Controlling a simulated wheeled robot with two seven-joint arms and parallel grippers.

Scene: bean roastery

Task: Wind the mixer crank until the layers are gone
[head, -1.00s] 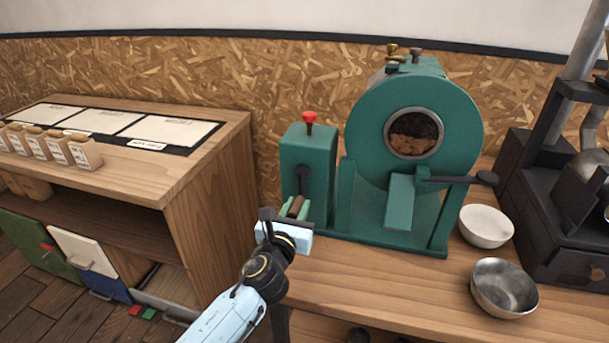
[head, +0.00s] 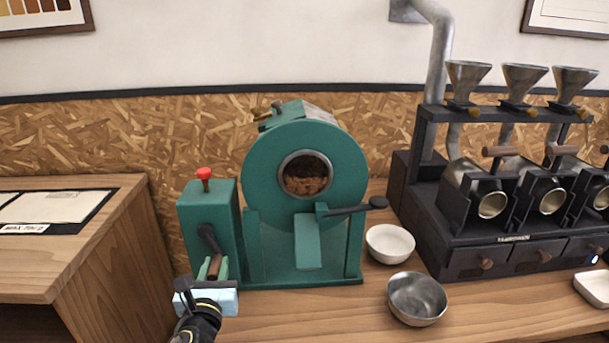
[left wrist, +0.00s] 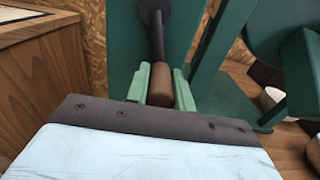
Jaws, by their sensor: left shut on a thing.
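The green mixer drum (head: 300,165) stands on the wooden counter. Its round window (head: 305,176) shows dark beans above and lighter brown ones below, so separate layers show. The crank arm (head: 208,236) is on the green box at the drum's left and points down, with its brown wooden handle (head: 214,266) at the lower end. My left gripper (head: 213,270) is shut on this handle. The left wrist view shows the handle (left wrist: 161,86) between the green fingers, below the dark crank arm (left wrist: 157,35). My right gripper is in neither view.
A red knob (head: 204,174) tops the green box. A dark lever (head: 355,209) sticks out right below the window. A white bowl (head: 390,243) and a metal bowl (head: 418,298) stand to the right, near a black sample roaster (head: 500,228). A wooden cabinet (head: 110,255) is at the left.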

